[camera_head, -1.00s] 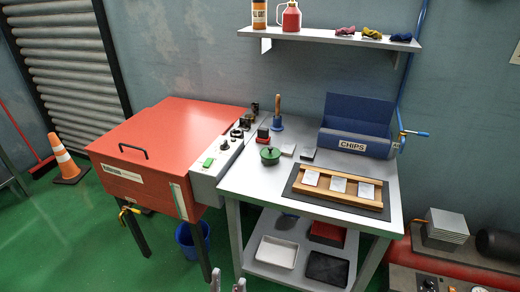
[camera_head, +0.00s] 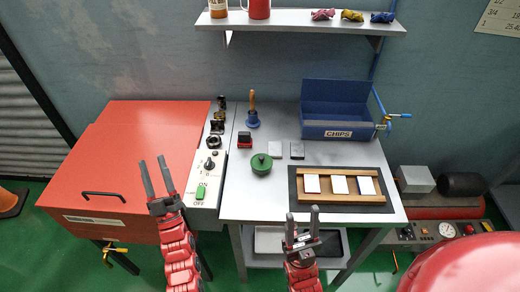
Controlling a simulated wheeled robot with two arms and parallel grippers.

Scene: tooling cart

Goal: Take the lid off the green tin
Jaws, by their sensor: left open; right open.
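The green tin (camera_head: 262,164) stands on the left part of the grey cart top. It is small and round, and its lid with a dark knob is on top. My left gripper (camera_head: 156,178) is open and empty, over the front right of the red cabinet, to the left of the tin. My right gripper (camera_head: 302,224) is open and empty, by the cart's front edge, nearer to me than the tin and to its right. Neither gripper touches the tin.
A red-and-black block (camera_head: 244,140), a blue-based bell with a wooden handle (camera_head: 252,112) and small grey plates (camera_head: 297,150) stand near the tin. A wooden tray (camera_head: 378,197) with white cards lies to the right. A blue CHIPS bin (camera_head: 338,131) stands behind. A control panel (camera_head: 207,175) is at left.

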